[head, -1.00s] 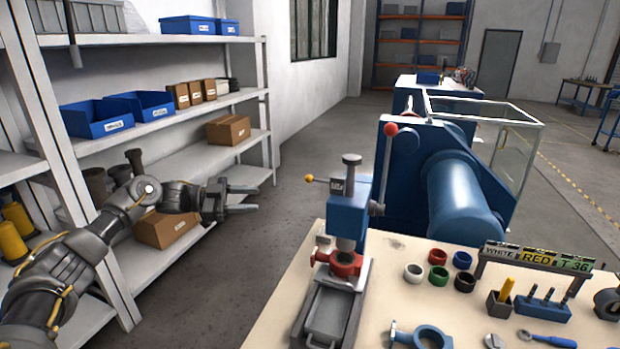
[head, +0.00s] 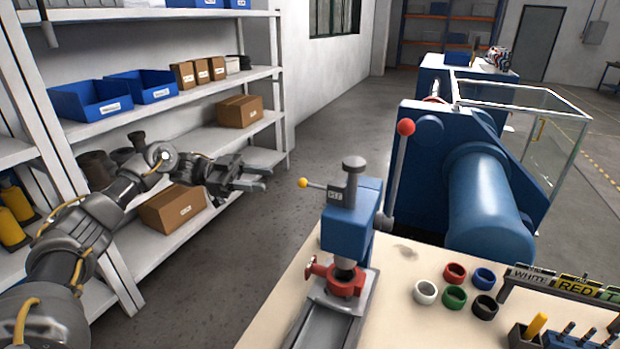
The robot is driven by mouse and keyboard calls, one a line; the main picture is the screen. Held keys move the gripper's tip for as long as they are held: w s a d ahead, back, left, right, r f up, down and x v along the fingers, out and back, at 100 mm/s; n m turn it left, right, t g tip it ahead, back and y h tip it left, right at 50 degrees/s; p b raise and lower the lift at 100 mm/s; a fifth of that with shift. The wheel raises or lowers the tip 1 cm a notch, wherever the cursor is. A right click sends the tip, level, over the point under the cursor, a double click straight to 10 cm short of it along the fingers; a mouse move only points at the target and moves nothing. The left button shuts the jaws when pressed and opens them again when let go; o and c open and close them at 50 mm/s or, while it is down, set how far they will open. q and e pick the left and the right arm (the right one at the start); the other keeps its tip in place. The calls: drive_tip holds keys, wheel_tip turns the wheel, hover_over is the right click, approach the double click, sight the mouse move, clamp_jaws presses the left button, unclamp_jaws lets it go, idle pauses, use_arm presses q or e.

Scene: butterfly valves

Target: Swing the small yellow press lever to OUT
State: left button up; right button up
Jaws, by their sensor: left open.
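The blue press (head: 348,230) stands on the front left part of the bench. Its small lever with a yellow ball knob (head: 303,183) sticks out to the left from the press head, below a dark round cap. A small plate beside the lever has lettering too small to read surely. My left gripper (head: 262,178) is open and empty. Its fingers point right towards the yellow knob, and in the picture a gap separates them from it. How far apart they are in depth is hard to tell. My right gripper is not in view.
A tall lever with a red ball (head: 406,128) rises just right of the press. Several coloured rings (head: 454,299) lie on the bench (head: 415,325). Shelving (head: 190,100) with bins and boxes stands behind my left arm.

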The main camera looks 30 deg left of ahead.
sight(303, 184)
use_arm(q)
drive_tip(key=p+x, duration=0.1)
drive_tip(key=x, duration=0.2)
drive_tip(key=p+x, duration=0.2)
drive_tip(key=x, duration=0.2)
drive_tip(key=p+x, duration=0.1)
drive_tip(key=x, duration=0.2)
drive_tip(key=shift+s+d+r+p, duration=0.2)
drive_tip(key=shift+d+r+p, duration=0.05)
drive_tip(key=shift+d+p, duration=0.1)
drive_tip(key=shift+w+d+f, duration=0.1)
drive_tip(key=shift+d, duration=0.25)
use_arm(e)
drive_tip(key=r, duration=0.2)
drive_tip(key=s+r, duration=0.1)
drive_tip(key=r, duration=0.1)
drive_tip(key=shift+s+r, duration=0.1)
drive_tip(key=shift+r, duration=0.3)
use_arm(q)
drive_tip(key=shift+c, duration=0.3)
clamp_jaws()
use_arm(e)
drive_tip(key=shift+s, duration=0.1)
